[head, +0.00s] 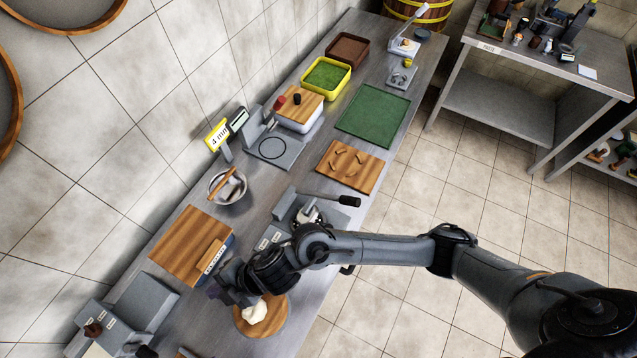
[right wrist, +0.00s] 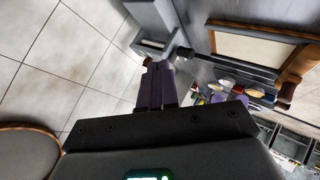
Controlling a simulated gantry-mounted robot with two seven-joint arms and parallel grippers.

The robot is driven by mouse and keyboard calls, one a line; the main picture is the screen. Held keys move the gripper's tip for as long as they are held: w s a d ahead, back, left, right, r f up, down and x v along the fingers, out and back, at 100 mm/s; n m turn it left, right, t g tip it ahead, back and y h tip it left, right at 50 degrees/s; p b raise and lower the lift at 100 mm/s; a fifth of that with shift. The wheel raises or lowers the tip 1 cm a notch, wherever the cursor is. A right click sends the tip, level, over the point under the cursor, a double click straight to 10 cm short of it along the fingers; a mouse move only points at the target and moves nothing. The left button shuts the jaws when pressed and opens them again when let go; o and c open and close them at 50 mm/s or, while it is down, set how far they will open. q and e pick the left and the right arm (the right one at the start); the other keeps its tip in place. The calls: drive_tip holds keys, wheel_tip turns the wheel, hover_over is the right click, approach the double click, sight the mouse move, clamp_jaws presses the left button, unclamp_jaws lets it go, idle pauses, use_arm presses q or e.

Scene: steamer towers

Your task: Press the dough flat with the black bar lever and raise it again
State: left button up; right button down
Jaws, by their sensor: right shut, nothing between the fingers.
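A grey press (head: 288,205) stands mid-counter with a bar lever (head: 330,198) that ends in a black grip. The lever lies out to the right, low over the counter. A small pale lump (head: 308,213) shows at the press, partly hidden by my right arm; I cannot tell whether it is dough. White dough (head: 254,313) sits on a round wooden board (head: 272,328) below my right gripper (head: 216,291). That gripper is shut and empty, left of the dough and apart from the lever. Its purple fingers (right wrist: 157,86) are together in the right wrist view. My left gripper is not in view.
A wooden board (head: 190,245) and a metal bowl (head: 228,188) stand along the wall side. A second grey device (head: 145,300) is at the bottom left. A scale (head: 275,148), wooden board (head: 352,166) and green mat (head: 373,115) lie farther back.

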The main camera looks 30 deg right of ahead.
drive_tip(key=w+d+f+n+g+h+p, duration=0.1)
drive_tip(key=w+d+n+g+h+p, duration=0.15)
drive_tip(key=d, duration=0.65)
drive_tip(key=w+d+f+n+g+h+p, duration=0.1)
drive_tip(key=w+d+n+g+h+p, duration=0.15)
drive_tip(key=d, duration=0.65)
drive_tip(key=w+d+r+m+g+h+p, duration=0.1)
drive_tip(key=w+d+r, duration=0.1)
drive_tip(key=d+r, duration=0.35)
drive_tip(key=w+d+r+g+h, duration=0.1)
drive_tip(key=d+r, duration=0.1)
drive_tip(key=d, duration=0.6)
drive_tip(key=w+d+r+m+g+h+p, duration=0.1)
drive_tip(key=w+d+r, duration=0.15)
drive_tip(key=d, duration=0.45)
drive_tip(key=p, duration=0.2)
hover_over(347, 202)
drive_tip(key=w, duration=0.1)
drive_tip(key=f, duration=1)
drive_tip(key=shift+w+f, duration=0.2)
drive_tip(key=shift+f, duration=0.1)
drive_tip(key=shift+s+d+f, duration=0.2)
drive_tip(key=shift+f, duration=0.4)
drive_tip(key=shift+f, duration=0.1)
